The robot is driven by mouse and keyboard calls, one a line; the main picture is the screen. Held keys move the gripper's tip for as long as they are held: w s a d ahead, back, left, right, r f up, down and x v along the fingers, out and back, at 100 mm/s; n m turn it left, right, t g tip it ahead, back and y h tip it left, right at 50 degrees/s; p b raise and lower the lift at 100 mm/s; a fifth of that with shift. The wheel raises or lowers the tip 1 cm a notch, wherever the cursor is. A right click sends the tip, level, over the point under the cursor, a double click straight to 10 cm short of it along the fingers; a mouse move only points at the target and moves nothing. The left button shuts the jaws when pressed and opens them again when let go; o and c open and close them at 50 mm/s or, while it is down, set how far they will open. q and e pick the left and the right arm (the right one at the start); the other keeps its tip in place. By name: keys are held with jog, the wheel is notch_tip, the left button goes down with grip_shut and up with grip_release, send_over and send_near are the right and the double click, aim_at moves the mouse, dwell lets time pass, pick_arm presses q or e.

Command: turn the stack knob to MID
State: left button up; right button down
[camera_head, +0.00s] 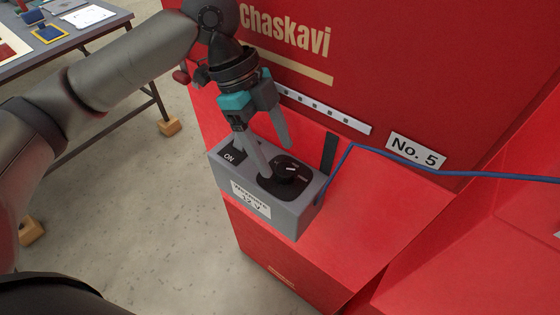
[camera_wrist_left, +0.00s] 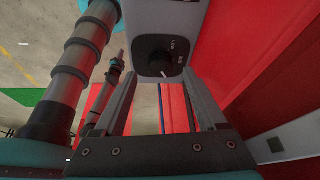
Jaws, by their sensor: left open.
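The round black knob (camera_head: 290,172) sits on a dark dial plate on top of a grey control box (camera_head: 292,214). In the left wrist view the knob (camera_wrist_left: 158,62) shows a short white mark near its lower right edge, with small white lettering to its right. Whether a finger touches the knob I cannot tell. In the wrist view the fingers (camera_wrist_left: 163,82) are apart with nothing between them. My right gripper is not seen.
The box stands on a red ledge (camera_head: 380,215) against a red panel reading "Chaskavi" (camera_head: 285,30). An "ON" switch (camera_head: 230,157) lies left of the dial. A table (camera_head: 75,38) stands far left.

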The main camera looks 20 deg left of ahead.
aim_at(282, 168)
pick_arm(q)
jog(key=shift+x, duration=1.75)
grip_shut()
